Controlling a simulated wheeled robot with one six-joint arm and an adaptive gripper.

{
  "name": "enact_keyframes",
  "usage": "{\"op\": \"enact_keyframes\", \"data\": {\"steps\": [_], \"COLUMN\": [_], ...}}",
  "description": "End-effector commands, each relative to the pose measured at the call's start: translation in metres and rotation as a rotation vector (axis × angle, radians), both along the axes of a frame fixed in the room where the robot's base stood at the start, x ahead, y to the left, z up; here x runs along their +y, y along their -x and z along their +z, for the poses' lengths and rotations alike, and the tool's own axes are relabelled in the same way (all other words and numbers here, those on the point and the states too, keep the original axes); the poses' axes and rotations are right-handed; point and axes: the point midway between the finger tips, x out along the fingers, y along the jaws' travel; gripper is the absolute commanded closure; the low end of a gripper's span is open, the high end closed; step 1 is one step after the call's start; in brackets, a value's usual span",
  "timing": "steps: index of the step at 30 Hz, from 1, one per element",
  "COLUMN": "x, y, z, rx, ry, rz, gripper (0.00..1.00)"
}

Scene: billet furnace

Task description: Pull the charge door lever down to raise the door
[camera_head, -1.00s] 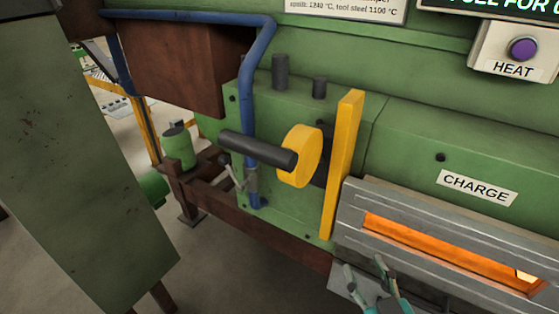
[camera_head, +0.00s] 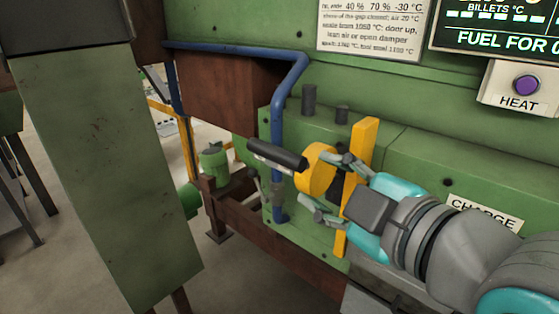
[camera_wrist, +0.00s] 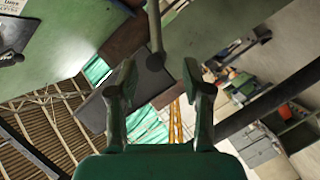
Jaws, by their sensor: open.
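The charge door lever has a black bar handle (camera_head: 277,155) pointing left and a round yellow hub (camera_head: 316,170) on the green furnace front. The handle lies nearly level, tilted slightly down to the right. My gripper (camera_head: 326,186) is open in front of the hub, close to the lever's right end, its fingers spread above and below. I cannot tell whether it touches the hub. In the wrist view my gripper (camera_wrist: 160,75) also shows open, with nothing held between its fingers. The charge door is mostly hidden behind my arm; part of the CHARGE label (camera_head: 484,212) shows.
An upright yellow bar (camera_head: 362,145) stands just right of the hub, with my gripper crossing in front of it. A blue pipe (camera_head: 279,115) runs down behind the handle. A green cabinet (camera_head: 100,165) stands at the left. The HEAT button (camera_head: 526,86) is at upper right.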

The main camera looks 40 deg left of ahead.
Motion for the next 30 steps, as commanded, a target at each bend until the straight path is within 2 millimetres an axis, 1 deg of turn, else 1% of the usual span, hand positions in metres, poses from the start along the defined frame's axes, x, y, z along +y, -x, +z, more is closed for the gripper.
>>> {"op": "enact_keyframes", "data": {"steps": [1,3,6,8,11,14,24,30], "x": [0.002,0.003,0.004,0.006,0.012,0.024,0.076,0.095], "y": [0.005,0.01,0.014,0.015,0.013,0.008,-0.015,-0.024], "z": [0.01,0.017,0.023,0.024,0.023,0.02,0.007,0.003], "rx": [-0.024,-0.048,-0.069,-0.072,-0.071,-0.07,-0.07,-0.072], "ry": [0.012,0.031,0.047,0.052,0.053,0.053,0.053,0.053], "rz": [0.016,0.032,0.044,0.048,0.051,0.052,0.05,0.048], "gripper": [0.51,0.51,0.51,0.51,0.51,0.51,0.51,0.51]}}
